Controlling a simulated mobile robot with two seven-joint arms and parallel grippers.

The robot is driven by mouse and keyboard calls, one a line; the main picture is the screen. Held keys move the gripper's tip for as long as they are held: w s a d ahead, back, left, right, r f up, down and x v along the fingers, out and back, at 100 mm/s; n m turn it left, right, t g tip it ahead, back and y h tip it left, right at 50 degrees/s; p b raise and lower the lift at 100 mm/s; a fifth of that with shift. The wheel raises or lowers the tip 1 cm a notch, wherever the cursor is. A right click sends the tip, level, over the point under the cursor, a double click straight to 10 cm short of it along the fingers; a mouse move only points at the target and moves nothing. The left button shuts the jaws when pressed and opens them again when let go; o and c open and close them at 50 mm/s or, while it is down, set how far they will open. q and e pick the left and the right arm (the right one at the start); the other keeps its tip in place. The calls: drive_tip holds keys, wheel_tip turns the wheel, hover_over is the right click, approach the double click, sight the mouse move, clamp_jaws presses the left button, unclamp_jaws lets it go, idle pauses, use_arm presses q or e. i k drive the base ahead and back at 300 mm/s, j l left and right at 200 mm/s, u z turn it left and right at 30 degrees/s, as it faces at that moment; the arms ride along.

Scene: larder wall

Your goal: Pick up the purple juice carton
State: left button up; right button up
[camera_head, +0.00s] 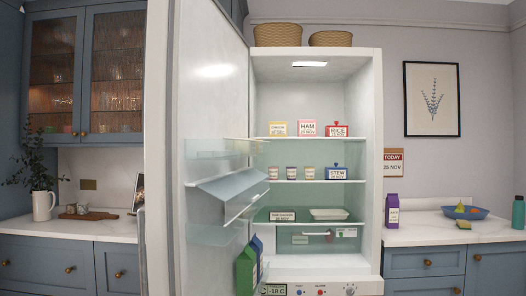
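The purple juice carton (392,211) stands upright on the white counter just right of the open fridge. It has a gabled top and a pale label on its front. Neither of my grippers shows in the head view.
The fridge (370,160) stands open, its door (215,100) swung out to the left. A green carton (245,270) and a blue one sit low in the door. Right of the purple carton are a blue bowl (465,213) with fruit and a green bottle (518,212). The counter between carton and bowl looks clear.

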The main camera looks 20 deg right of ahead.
sight(392, 202)
drive_tip(key=i+j+z, duration=0.1)
drive_tip(key=z, duration=0.25)
drive_tip(key=i+j+z, duration=0.1)
drive_tip(key=z, duration=0.3)
drive_tip(key=j+z, duration=0.35)
drive_tip(key=i+j+z, duration=0.1)
drive_tip(key=j+z, duration=0.15)
drive_tip(key=j, duration=0.15)
drive_tip(key=j+z, duration=0.3)
drive_tip(key=j, duration=0.15)
drive_tip(key=j+z, duration=0.2)
drive_tip(key=j, duration=1.65)
drive_tip(key=j+u, duration=0.15)
drive_tip(key=u, duration=0.5)
drive_tip(key=l+u, duration=0.15)
drive_tip(key=u, duration=0.3)
drive_tip(key=l+u, duration=0.1)
drive_tip(key=u, duration=0.4)
drive_tip(key=l+u, duration=0.1)
drive_tip(key=u, duration=0.85)
drive_tip(key=l+u, duration=0.15)
drive_tip(key=u, duration=0.3)
drive_tip(key=k+l+u, duration=0.15)
drive_tip(key=k+u, duration=0.15)
drive_tip(key=k+l+u, duration=0.1)
drive_tip(key=k+u, duration=0.25)
